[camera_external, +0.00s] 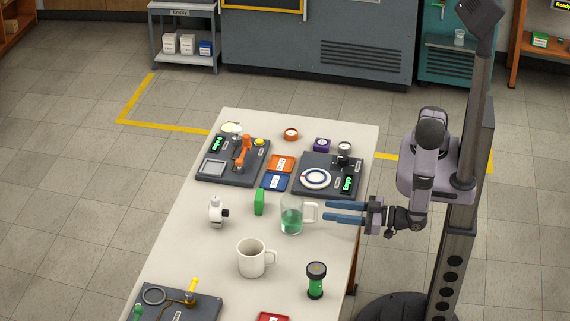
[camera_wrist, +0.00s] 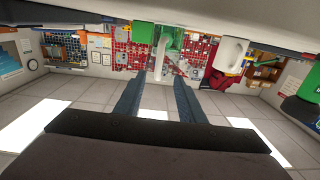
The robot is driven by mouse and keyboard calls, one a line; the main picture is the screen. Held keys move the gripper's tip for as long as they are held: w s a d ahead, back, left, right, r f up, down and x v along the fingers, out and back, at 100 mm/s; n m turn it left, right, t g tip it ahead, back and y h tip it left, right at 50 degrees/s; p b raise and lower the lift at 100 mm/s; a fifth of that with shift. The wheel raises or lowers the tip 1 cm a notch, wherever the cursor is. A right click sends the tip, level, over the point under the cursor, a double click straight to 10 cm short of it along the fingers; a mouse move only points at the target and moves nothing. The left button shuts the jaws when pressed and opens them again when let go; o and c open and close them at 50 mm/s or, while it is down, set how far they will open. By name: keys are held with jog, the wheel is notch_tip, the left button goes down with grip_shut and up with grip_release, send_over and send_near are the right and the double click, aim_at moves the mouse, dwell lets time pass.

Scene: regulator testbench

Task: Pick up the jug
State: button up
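The jug (camera_external: 291,219) is a clear glass vessel with green liquid in its lower part. It stands upright on the table, its pale handle pointing right toward my gripper. My gripper (camera_external: 326,211) is at the table's right side, held level, with two blue fingers apart and nothing between them. The fingertips are just right of the handle; whether they touch it is unclear. In the wrist view, which looks upside down, the fingers (camera_wrist: 160,80) are spread, and the green jug (camera_wrist: 172,40) appears just beyond them, partly cut off by blur and overlap.
A green block (camera_external: 259,202) and a small white device (camera_external: 217,211) are left of the jug. Dark test stations (camera_external: 328,160) lie behind. Bare table (camera_external: 190,255) shows at the left.

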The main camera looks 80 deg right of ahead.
aim_at(316, 205)
jog(key=shift+w+d+p, duration=0.1)
jog(key=shift+w+p, duration=1.1)
jog(key=shift+w, duration=1.75)
grip_shut()
